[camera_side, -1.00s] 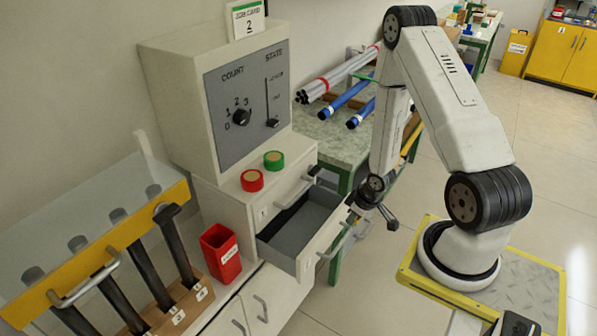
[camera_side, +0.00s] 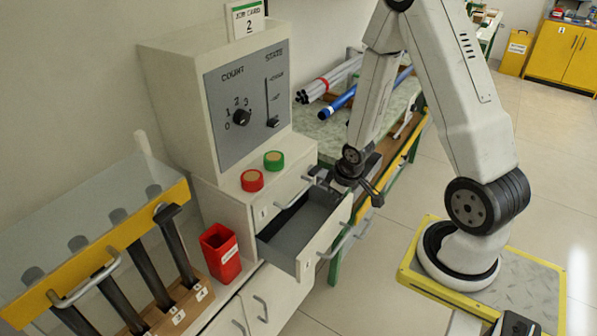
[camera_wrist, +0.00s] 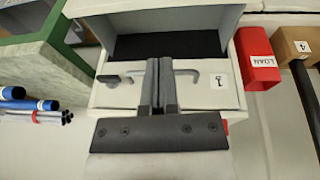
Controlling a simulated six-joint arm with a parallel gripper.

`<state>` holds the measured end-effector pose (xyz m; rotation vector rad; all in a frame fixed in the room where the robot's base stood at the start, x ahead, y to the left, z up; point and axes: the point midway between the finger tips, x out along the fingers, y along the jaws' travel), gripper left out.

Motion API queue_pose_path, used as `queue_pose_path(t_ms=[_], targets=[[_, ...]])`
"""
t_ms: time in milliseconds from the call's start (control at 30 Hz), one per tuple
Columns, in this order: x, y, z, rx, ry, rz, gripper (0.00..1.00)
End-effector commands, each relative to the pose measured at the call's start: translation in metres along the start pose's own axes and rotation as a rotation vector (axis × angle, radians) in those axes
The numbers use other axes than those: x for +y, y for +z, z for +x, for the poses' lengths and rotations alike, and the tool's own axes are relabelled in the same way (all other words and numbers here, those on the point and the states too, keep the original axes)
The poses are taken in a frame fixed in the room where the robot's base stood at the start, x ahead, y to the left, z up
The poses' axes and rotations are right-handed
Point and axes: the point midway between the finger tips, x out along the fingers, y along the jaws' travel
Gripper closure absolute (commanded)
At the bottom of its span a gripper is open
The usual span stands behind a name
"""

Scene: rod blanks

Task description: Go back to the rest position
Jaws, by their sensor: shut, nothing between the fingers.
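My gripper (camera_side: 352,182) hangs in front of the open drawer (camera_side: 302,228) of the white cabinet, near the drawer's right front corner in the side view. In the wrist view my gripper (camera_wrist: 160,65) has its two dark fingers side by side, shut and empty. I cannot tell how far the fingers are from the handle. The part of the drawer interior that shows looks empty.
Left of the drawer are a red LOAN bin (camera_side: 221,254) and a rack of black rods (camera_side: 150,270). Red (camera_side: 252,180) and green (camera_side: 274,160) discs lie on the cabinet.

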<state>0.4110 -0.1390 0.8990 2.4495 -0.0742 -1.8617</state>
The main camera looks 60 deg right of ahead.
Motion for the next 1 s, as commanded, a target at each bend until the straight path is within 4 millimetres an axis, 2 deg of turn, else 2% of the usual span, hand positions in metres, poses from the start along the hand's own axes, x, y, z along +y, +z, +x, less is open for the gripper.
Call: queue_pose_path(t_ms=[100,300,600,800,1000], targets=[[-0.016,-0.014,-0.024,-0.003,0.009,-0.004,1.00],[-0.046,-0.027,-0.061,-0.012,0.007,0.003,1.00],[-0.097,-0.029,-0.114,-0.024,-0.033,0.012,1.00],[-0.120,-0.024,-0.138,-0.033,-0.065,0.017,1.00],[-0.128,-0.020,-0.145,-0.040,-0.078,0.020,1.00]])
